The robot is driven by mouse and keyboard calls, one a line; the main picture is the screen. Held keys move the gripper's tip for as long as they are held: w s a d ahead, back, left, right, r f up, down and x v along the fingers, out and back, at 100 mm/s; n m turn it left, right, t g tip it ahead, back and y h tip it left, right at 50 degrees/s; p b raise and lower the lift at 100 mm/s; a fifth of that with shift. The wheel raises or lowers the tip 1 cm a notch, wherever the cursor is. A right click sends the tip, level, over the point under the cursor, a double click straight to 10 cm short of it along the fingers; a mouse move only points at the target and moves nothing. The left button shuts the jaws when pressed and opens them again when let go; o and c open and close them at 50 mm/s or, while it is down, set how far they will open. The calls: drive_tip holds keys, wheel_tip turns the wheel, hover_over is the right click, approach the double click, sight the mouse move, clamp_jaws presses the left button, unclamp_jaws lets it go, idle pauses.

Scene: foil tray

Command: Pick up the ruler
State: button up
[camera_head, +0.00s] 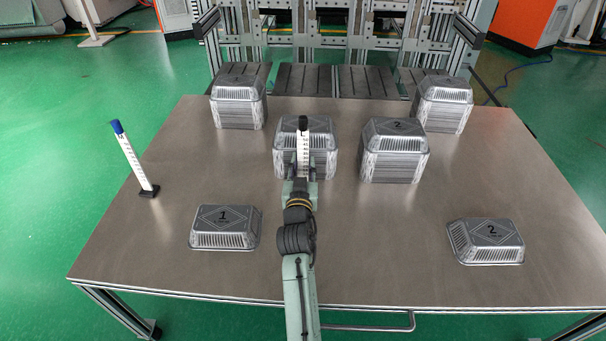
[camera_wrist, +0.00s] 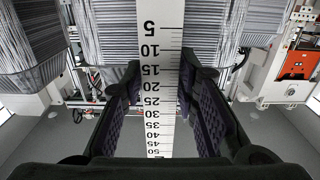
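A white ruler (camera_head: 304,150) with black marks and a black top end stands roughly upright at my gripper in the head view. In the wrist view the ruler (camera_wrist: 160,48) runs down the middle, its scale numbers growing toward the bottom. My gripper (camera_head: 302,172) is shut on it; in the wrist view the two dark fingertips (camera_wrist: 160,72) press on its left and right edges. The ruler's lower end is hidden by the gripper. A second white ruler (camera_head: 133,160) with a blue top stands tilted in a black base at the table's left side.
Stacks of foil trays stand behind and beside the held ruler: middle (camera_head: 285,160), right (camera_head: 394,160), back left (camera_head: 238,108) and back right (camera_head: 443,108). Lower foil trays marked 1 (camera_head: 225,238) and 2 (camera_head: 486,250) lie near the front.

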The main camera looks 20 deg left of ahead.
clamp_jaws()
drive_tip(key=shift+r, duration=0.15)
